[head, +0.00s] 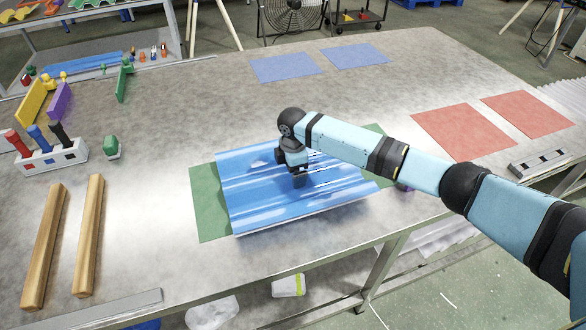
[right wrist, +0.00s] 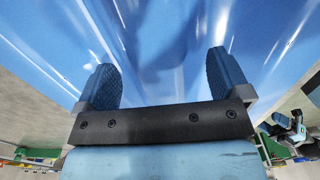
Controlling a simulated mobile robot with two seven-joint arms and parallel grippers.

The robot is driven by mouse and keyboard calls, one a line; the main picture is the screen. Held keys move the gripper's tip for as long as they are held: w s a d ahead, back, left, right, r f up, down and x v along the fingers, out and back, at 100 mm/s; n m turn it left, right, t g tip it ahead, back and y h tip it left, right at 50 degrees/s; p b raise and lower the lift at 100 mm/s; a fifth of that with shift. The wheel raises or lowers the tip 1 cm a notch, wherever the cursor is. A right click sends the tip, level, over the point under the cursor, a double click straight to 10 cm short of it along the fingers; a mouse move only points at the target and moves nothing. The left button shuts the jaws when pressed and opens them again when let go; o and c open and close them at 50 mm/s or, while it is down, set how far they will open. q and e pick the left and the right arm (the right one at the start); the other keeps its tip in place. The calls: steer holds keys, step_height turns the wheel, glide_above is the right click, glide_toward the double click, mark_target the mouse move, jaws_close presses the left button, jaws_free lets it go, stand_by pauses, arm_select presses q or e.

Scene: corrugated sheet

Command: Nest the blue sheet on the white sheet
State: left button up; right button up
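The blue corrugated sheet (head: 250,190) lies across green mats on the table, its near edge close to the table's front edge. A thin pale strip shows along that near edge; I cannot tell whether it is the white sheet, which is otherwise hidden. My right gripper (head: 299,180) is over the middle of the blue sheet, pointing down. In the right wrist view its two fingers (right wrist: 162,75) stand apart, with the glossy blue surface (right wrist: 150,25) in front of them and nothing visible between them. Whether they touch the sheet is unclear. My left gripper is not in view.
Blue mats (head: 287,67) and red mats (head: 463,130) lie flat at the back and right. A metal level (head: 538,163) lies at the right edge. The table's back middle is clear.

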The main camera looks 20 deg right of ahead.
steer(key=shift+r, duration=0.3)
step_height(320, 180, up, 13)
steer(key=shift+r+p, duration=0.15)
steer(key=shift+p, duration=0.25)
stand_by(0.3)
